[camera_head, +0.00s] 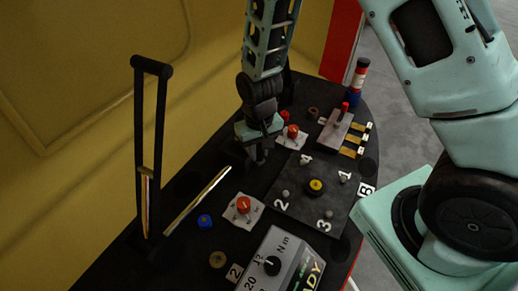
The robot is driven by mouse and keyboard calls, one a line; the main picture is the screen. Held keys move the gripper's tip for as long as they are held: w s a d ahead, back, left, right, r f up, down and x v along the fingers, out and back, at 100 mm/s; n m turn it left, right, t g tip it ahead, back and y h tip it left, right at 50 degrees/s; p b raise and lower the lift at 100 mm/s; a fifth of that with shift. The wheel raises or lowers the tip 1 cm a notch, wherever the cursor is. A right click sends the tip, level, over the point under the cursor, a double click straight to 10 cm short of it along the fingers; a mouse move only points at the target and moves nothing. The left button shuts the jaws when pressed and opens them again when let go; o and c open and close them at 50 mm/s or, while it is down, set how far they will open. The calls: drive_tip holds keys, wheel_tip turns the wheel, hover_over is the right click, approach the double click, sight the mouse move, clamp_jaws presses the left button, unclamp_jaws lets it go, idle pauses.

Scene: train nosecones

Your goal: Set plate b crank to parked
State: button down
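Plate B (335,205) is a dark square plate on the black table, with a white B tag (366,189) at its right corner. Its corners carry the white figures 1, 2, 3 and 4, with small grey studs near them. A yellow round hub (316,186) sits at its middle. I cannot make out which part is the crank. My gripper (258,157) points down just left of the plate's back corner, near the 4. Its fingers are dark and small, and I see nothing clearly held between them.
A grey block with a red-topped lever (338,130) and brass tabs stands behind the plate. A red knob (243,204), a blue knob (205,221) and a grey Nm box (273,262) lie in front. A tall black handle frame (139,160) rises at left.

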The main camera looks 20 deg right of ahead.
drive_tip(key=shift+d, duration=0.1)
drive_tip(key=w+d+n+p, duration=0.4)
drive_tip(key=w+d+n, duration=0.25)
drive_tip(key=n, duration=0.45)
drive_tip(key=w+n+p, duration=0.3)
drive_tip(key=w+n, duration=0.6)
drive_tip(key=n, duration=0.1)
drive_tip(key=shift+w+a+n+p, duration=0.15)
drive_tip(key=shift+a+n+p, duration=0.15)
idle(0.3)
drive_tip(key=shift+a+r, duration=0.1)
drive_tip(key=shift+a, duration=0.05)
idle(0.3)
drive_tip(key=c, duration=1.3)
unclamp_jaws()
drive_tip(key=shift+o, duration=0.2)
